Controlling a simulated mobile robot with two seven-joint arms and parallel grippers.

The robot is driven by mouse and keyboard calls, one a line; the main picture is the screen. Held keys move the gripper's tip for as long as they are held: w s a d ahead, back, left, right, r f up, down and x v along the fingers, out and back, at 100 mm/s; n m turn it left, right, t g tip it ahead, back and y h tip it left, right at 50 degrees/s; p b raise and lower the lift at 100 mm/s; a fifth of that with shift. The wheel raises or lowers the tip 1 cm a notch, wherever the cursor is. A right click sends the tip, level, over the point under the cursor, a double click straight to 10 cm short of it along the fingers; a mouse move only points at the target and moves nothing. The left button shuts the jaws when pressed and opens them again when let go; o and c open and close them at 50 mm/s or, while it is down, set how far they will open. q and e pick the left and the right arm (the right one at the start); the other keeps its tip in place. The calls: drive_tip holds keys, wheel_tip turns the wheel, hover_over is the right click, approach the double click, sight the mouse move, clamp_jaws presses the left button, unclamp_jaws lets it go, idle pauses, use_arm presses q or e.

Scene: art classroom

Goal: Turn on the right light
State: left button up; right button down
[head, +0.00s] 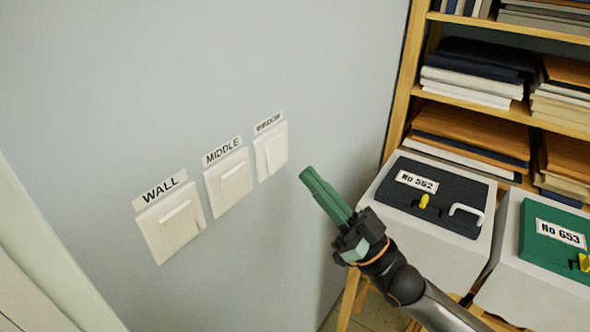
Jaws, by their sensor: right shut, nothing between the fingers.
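Three white light switches are mounted in a slanting row on the pale wall in the head view. The left switch (172,228) has a label reading "WALL". The middle switch (229,182) has a label reading "MIDDLE". The right switch (271,151) has a label (268,122) whose text is too small to read surely. My right gripper (308,175), with green fingers, is shut and empty. In the picture its tips are just right of and a little below the right switch; I cannot tell how far from the wall they are. My left gripper is not in view.
A wooden shelf (401,85) with stacked books and boards stands at the right. Below it are a dark box lid (430,208) marked "No 552" and a green one (555,235) marked "No 653". A pale frame edge (50,240) runs down the left. The wall around the switches is clear.

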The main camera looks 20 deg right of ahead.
sight(278, 162)
drive_tip(key=shift+w+a+f, duration=0.15)
drive_tip(key=shift+w+a, duration=0.5)
drive_tip(key=shift+w, duration=0.15)
drive_tip(key=shift+w+a+f, duration=0.1)
drive_tip(key=shift+w+a, duration=0.5)
drive_tip(key=shift+w, duration=0.2)
drive_tip(key=b, duration=0.1)
drive_tip(key=f+b, duration=0.1)
drive_tip(key=b, duration=0.1)
drive_tip(key=shift+w+a+t+y, duration=0.25)
drive_tip(key=shift+w+t+y, duration=0.05)
drive_tip(key=shift+w+t, duration=0.1)
drive_tip(key=shift+r+p, duration=0.35)
drive_tip(key=shift+p, duration=0.1)
drive_tip(key=shift+s, duration=0.1)
